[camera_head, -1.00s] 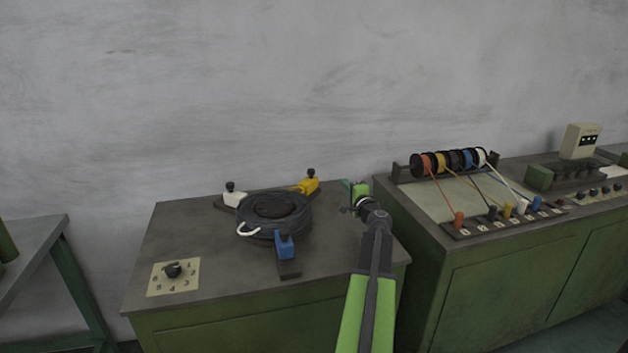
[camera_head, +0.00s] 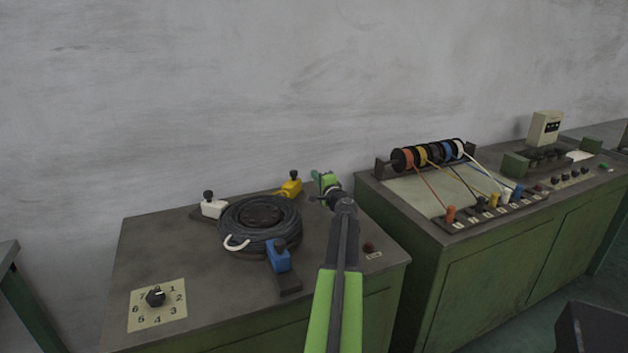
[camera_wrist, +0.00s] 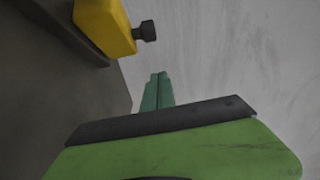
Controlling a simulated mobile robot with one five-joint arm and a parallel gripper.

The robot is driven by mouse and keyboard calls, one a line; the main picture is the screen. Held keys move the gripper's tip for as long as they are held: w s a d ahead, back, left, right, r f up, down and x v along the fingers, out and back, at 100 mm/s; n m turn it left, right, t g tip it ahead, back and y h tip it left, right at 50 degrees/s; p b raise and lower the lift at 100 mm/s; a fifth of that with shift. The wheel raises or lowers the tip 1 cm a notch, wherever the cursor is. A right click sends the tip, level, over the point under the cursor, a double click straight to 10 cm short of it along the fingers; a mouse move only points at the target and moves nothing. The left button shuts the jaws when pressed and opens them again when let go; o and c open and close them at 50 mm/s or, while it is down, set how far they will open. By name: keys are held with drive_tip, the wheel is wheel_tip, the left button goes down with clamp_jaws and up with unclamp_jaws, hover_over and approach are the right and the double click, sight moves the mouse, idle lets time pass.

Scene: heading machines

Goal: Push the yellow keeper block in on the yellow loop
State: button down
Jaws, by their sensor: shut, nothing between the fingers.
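The yellow keeper block (camera_head: 291,187) with a dark knob on top stands at the back right of the black coil (camera_head: 262,222) on the left bench. In the wrist view the yellow block (camera_wrist: 104,24) shows at the upper left, with its dark knob pointing right. My gripper (camera_head: 320,178) is just to the right of the block in the head view, apart from it. In the wrist view my gripper's green fingers (camera_wrist: 158,90) are together and empty, below the block. I cannot make out a yellow loop on the coil.
A white block (camera_head: 212,207) and a blue block (camera_head: 279,256) stand around the coil. A white loop (camera_head: 237,243) sticks out at its front left. A bench with coloured spools (camera_head: 430,156) stands to the right.

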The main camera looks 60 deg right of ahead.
sight(292, 175)
drive_tip(key=w, duration=0.5)
drive_tip(key=shift+w+a, duration=0.2)
drive_tip(key=shift+w, duration=0.1)
drive_tip(key=shift+a, duration=0.1)
drive_tip(key=a, duration=0.5)
drive_tip(key=shift+s+a, duration=0.2)
drive_tip(key=shift+s, duration=0.2)
drive_tip(key=shift+a+f, duration=0.1)
